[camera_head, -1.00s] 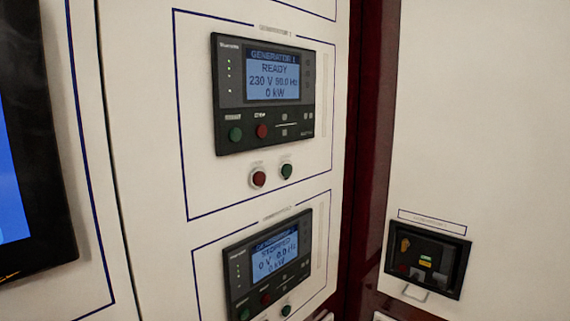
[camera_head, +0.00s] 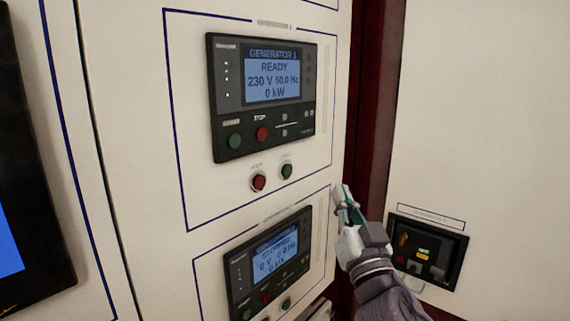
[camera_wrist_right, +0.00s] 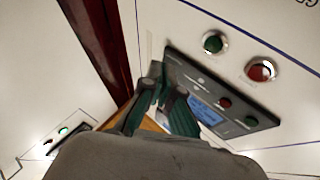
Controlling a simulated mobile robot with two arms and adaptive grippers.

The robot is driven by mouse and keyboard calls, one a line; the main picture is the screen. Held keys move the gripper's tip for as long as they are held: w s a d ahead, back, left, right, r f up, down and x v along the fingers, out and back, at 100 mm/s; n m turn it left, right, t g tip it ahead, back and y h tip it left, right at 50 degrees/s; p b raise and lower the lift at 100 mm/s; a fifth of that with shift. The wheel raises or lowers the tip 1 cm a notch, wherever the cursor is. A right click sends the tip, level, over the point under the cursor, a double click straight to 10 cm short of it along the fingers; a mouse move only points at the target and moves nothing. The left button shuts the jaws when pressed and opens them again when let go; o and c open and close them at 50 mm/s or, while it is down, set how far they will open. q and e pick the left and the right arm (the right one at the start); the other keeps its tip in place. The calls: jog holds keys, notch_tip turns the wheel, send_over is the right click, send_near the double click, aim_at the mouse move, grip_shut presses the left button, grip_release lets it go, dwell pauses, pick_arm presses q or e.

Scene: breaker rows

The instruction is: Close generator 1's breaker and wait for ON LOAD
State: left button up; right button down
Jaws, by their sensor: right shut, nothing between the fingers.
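Generator 1's controller (camera_head: 266,95) is on the white panel in the head view; its screen (camera_head: 273,75) reads GENERATOR 1, READY, 230 V 50.0 Hz, 0 kW. Below it are a red button (camera_head: 259,182) on the left and a green button (camera_head: 287,171) on the right. In the right wrist view a green button (camera_wrist_right: 213,42) and a red button (camera_wrist_right: 261,71) show above the fingers. My right gripper (camera_head: 344,201) is shut and empty, right of and below the green button, apart from it in the picture. My left gripper is not in view.
A second generator controller (camera_head: 269,262) sits below the first, its screen text hard to read. A dark breaker unit (camera_head: 426,252) is recessed in the right-hand wall, partly behind my right arm. A large dark screen (camera_head: 25,200) stands at the left edge.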

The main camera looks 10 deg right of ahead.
aim_at(288, 171)
jog(key=shift+s+a+r+t, duration=0.15)
jog(key=shift+s+r, duration=0.2)
jog(key=shift+r, duration=0.2)
jog(key=shift+s+a+r+t, duration=0.15)
jog(key=shift+s+r, duration=0.15)
jog(key=shift+r, duration=0.25)
jog(key=shift+w, duration=0.1)
jog(key=w+a, duration=0.5)
jog(key=w, duration=0.2)
jog(key=shift+a, duration=0.15)
dwell(0.9)
jog(key=shift+w+a+b, duration=0.25)
jog(key=shift+a+b, duration=0.05)
